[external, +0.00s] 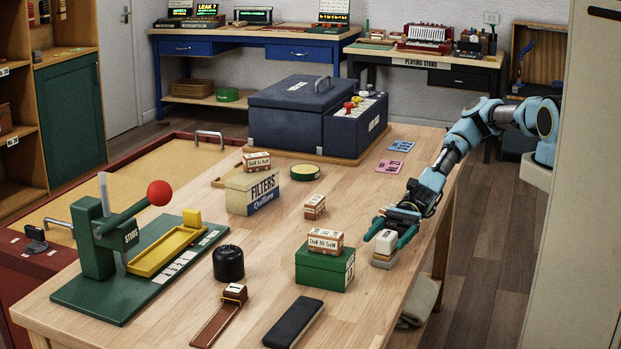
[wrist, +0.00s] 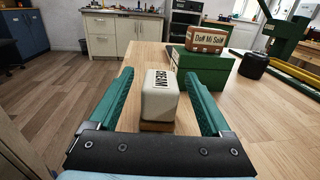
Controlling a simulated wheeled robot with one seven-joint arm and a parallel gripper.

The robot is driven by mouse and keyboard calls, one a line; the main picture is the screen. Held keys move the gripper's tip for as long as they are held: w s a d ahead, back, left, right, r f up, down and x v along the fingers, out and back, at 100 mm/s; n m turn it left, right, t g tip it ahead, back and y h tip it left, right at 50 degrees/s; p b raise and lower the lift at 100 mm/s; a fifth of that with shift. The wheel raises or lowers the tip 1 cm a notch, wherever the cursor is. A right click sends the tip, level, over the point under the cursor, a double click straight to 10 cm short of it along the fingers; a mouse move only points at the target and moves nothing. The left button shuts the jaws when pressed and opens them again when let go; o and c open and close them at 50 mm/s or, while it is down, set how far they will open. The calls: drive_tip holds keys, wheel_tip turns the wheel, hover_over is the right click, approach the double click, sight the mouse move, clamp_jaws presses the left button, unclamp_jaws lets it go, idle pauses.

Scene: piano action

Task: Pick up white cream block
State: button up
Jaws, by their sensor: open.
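The white cream block (wrist: 161,97) stands between the two green fingers of my open gripper (wrist: 162,95) in the wrist view, with a gap on each side. Its side reads "CREAM". It rests on a brown base or block (wrist: 157,127). In the external view the white cream block (external: 386,241) sits on top of a small stack of tan and grey pieces (external: 384,259) near the table's right edge. My gripper (external: 388,236) is around it there, and the fingers partly hide it.
A green box (external: 322,273) with a "Dofi Mi Sold" block (external: 326,241) on top stands just left of the stack. A black pad (external: 293,321) lies nearer the front. A cloth (external: 420,300) hangs below the right edge.

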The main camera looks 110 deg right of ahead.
drive_tip(key=shift+c, duration=0.2)
clamp_jaws()
idle(0.4)
